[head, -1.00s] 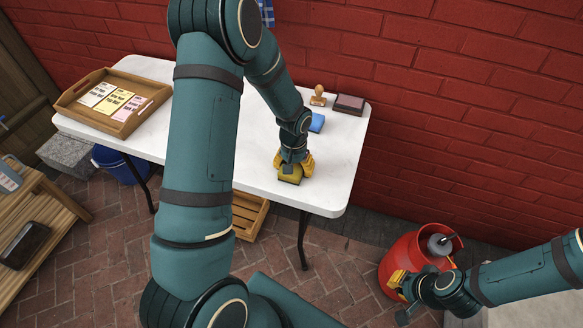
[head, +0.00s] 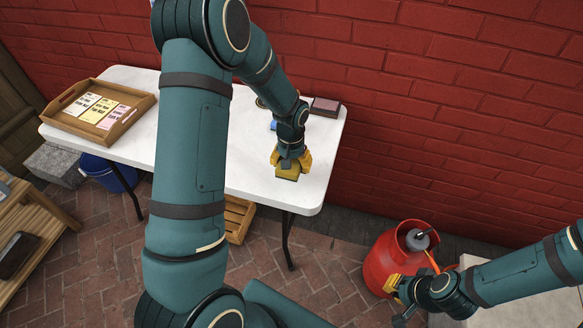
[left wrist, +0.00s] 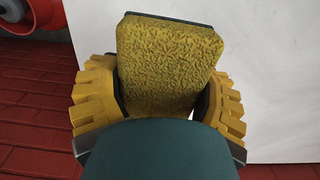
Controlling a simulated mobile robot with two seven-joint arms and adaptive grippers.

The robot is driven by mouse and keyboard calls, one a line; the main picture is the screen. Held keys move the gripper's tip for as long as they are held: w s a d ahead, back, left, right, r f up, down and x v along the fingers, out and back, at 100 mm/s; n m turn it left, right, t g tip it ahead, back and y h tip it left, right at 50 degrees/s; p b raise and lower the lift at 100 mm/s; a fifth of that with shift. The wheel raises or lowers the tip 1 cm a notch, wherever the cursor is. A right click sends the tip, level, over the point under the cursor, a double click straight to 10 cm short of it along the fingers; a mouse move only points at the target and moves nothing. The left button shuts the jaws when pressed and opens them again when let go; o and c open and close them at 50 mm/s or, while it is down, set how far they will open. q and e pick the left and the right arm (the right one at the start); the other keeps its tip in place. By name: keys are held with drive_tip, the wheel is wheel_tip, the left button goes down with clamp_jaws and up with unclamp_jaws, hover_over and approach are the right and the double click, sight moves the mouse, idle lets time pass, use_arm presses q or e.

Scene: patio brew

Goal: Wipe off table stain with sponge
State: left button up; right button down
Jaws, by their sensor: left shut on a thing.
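The yellow sponge with a dark backing (head: 288,171) is in my left gripper (head: 290,163), over the right part of the white table (head: 254,176) close to its front edge. In the left wrist view the sponge (left wrist: 168,65) sits between the two yellow fingers of the left gripper (left wrist: 160,105). I cannot tell whether the sponge touches the tabletop. No stain shows; my left arm hides part of the table. My right gripper (head: 394,285) is at the lower right, in front of the red gas cylinder, away from the table; its finger opening is unclear.
A wooden tray with paper cards (head: 145,104) stands at the table's left end. A dark reddish pad box (head: 325,107) and a partly hidden blue item (head: 273,126) lie toward the back right. The red gas cylinder (head: 375,262) stands on the floor right of the table. A brick wall (head: 430,120) backs the table.

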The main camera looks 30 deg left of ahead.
use_arm(q)
drive_tip(key=shift+w+d+r, duration=0.1)
drive_tip(key=shift+r, duration=0.55)
drive_tip(key=shift+r+p, duration=1.15)
drive_tip(key=shift+r, duration=0.25)
drive_tip(key=shift+d, duration=0.3)
drive_tip(key=s+d+r+m, duration=0.2)
drive_tip(key=s+d, duration=0.4)
drive_tip(key=d, duration=0.4)
drive_tip(key=shift+d+m, duration=0.25)
drive_tip(key=shift+m, duration=0.05)
drive_tip(key=shift+a, duration=0.1)
